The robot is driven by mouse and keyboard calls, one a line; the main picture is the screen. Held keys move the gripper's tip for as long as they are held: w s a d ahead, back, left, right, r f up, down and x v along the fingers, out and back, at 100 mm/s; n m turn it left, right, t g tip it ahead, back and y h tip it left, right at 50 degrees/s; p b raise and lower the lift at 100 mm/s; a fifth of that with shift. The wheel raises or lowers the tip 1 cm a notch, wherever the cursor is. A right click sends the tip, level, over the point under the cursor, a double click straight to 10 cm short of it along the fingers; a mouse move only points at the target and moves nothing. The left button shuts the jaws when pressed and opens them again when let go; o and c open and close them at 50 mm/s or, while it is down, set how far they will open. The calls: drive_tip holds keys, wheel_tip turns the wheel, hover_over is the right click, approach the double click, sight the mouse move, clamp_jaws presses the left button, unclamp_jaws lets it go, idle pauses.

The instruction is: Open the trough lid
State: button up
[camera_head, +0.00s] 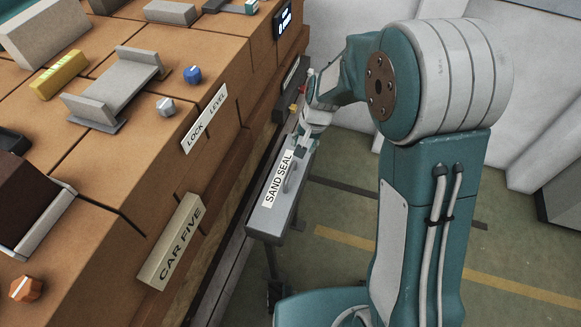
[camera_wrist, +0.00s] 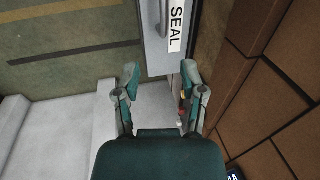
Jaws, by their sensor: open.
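The trough (camera_head: 275,232) is a long narrow grey box along the brick side, with a flat grey lid on top that looks closed. The lid carries a white "SAND SEAL" label (camera_head: 278,180) and a grey bar handle (camera_head: 291,178). In the wrist view, the lid (camera_wrist: 156,58) is at the top centre, with part of its handle (camera_wrist: 161,18) at the upper edge. My gripper (camera_wrist: 160,73) is open and empty, its fingers spread to either side near the lid's end. In the head view, my gripper (camera_head: 309,145) hangs over the far part of the trough, apart from the handle.
A small yellow and red item (camera_head: 295,107) sits beyond my gripper. Open floor (camera_head: 335,240) lies right of the trough.

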sight(290, 171)
drive_tip(key=x, duration=1.4)
drive_tip(key=shift+a+f, duration=0.15)
drive_tip(key=shift+a, duration=0.2)
clamp_jaws()
